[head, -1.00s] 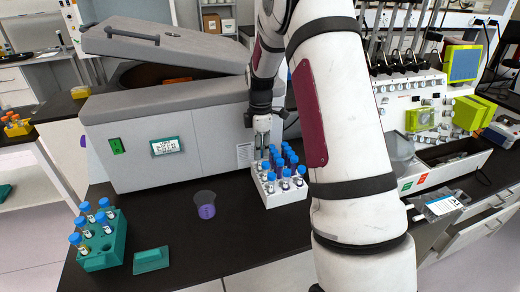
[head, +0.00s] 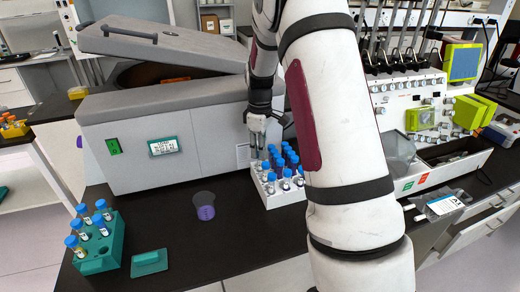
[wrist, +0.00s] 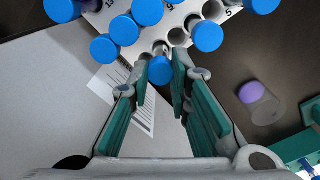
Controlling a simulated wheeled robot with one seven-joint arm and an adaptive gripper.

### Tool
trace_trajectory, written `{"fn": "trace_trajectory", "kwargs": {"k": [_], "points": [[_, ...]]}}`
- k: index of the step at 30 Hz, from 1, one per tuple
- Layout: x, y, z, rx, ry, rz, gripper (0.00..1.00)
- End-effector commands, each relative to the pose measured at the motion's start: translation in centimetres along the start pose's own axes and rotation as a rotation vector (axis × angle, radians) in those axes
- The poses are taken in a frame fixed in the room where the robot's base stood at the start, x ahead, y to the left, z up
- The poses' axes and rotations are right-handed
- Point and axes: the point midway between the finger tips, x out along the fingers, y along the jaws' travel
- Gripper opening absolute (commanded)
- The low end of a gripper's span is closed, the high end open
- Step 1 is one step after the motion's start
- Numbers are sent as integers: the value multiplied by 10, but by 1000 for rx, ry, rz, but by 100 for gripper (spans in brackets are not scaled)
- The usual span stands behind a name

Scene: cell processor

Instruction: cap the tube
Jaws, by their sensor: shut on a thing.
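My gripper (head: 256,148) reaches down at the back left corner of the white tube rack (head: 283,198), beside the grey machine. In the wrist view, its two green-padded fingers (wrist: 160,82) are shut on a blue cap (wrist: 160,70) between their tips. The tube body under this cap is hidden, so I cannot tell whether the cap sits on a tube. The white rack (wrist: 183,14) holds several blue-capped tubes and has some empty holes near the fingertips.
A grey machine (head: 205,150) with a raised lid stands close behind the gripper. A green rack (head: 108,248) with several blue-capped tubes and a green block (head: 150,261) are at the left front.

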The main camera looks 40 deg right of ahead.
Motion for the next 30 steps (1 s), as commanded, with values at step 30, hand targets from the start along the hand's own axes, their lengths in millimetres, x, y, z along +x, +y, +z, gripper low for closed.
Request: {"fn": "trace_trajectory", "kwargs": {"k": [30], "points": [[1,0,-1,786,-6,3,0]]}}
